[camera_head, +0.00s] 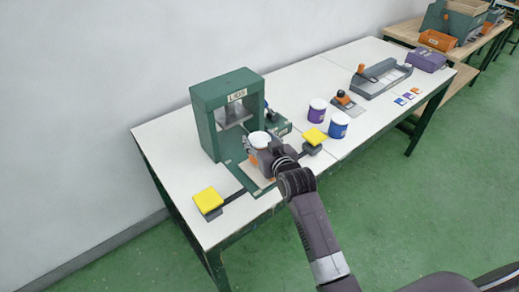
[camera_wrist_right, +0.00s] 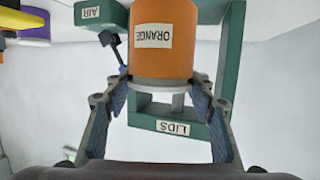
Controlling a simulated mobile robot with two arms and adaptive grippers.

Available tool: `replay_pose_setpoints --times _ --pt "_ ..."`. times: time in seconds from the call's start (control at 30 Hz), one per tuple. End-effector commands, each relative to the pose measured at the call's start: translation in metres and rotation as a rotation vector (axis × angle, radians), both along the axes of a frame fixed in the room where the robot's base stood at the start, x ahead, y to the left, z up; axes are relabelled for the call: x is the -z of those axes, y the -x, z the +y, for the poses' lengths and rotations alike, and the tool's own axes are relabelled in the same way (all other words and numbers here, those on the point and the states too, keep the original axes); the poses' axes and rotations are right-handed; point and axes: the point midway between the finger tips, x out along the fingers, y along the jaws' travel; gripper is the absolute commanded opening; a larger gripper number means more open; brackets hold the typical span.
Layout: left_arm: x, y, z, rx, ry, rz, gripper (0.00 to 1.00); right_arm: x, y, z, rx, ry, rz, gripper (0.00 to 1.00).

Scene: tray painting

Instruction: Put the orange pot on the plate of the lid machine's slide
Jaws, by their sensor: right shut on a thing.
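The orange pot (camera_wrist_right: 165,50) has a white lid (camera_head: 260,140) and a label reading ORANGE. In the head view my right gripper (camera_head: 266,157) covers most of its body. The right wrist view shows my right gripper (camera_wrist_right: 160,97) shut on the pot, one finger on each side near the lid. The green lid machine (camera_head: 207,125), labelled LIDS, stands behind the pot. The slide's pale plate (camera_head: 259,178) shows partly in front of the machine, below the gripper. I cannot tell whether the pot touches the plate. My left gripper is not in view.
Yellow pads (camera_head: 208,200) and (camera_head: 314,137) flank the slide. A purple pot (camera_head: 317,112) and a blue pot (camera_head: 338,125) stand to the right. Beyond are an orange-topped tool (camera_head: 343,97), a grey fixture (camera_head: 380,80) and a purple bin (camera_head: 426,62). The white table's front right is clear.

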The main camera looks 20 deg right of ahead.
Motion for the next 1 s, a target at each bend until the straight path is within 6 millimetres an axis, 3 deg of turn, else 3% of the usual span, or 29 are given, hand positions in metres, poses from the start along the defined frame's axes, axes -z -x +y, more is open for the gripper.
replay_pose_setpoints --times 0.3,0.63,0.67,0.8,1.0 --pt "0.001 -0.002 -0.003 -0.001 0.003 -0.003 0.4 0.04 0.0 0.0 0.0 0.0 -0.001 0.14" --pt "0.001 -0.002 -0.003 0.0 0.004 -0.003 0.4 0.043 0.0 0.0 0.0 0.0 -0.003 0.14" --pt "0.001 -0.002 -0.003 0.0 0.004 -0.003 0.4 0.045 0.001 0.0 0.0 0.0 0.001 0.53" --pt "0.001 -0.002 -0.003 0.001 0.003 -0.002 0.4 0.045 0.001 0.0 0.0 0.0 0.001 0.68" --pt "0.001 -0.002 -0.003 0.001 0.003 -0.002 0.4 0.044 0.001 0.0 0.0 0.0 0.001 0.68"
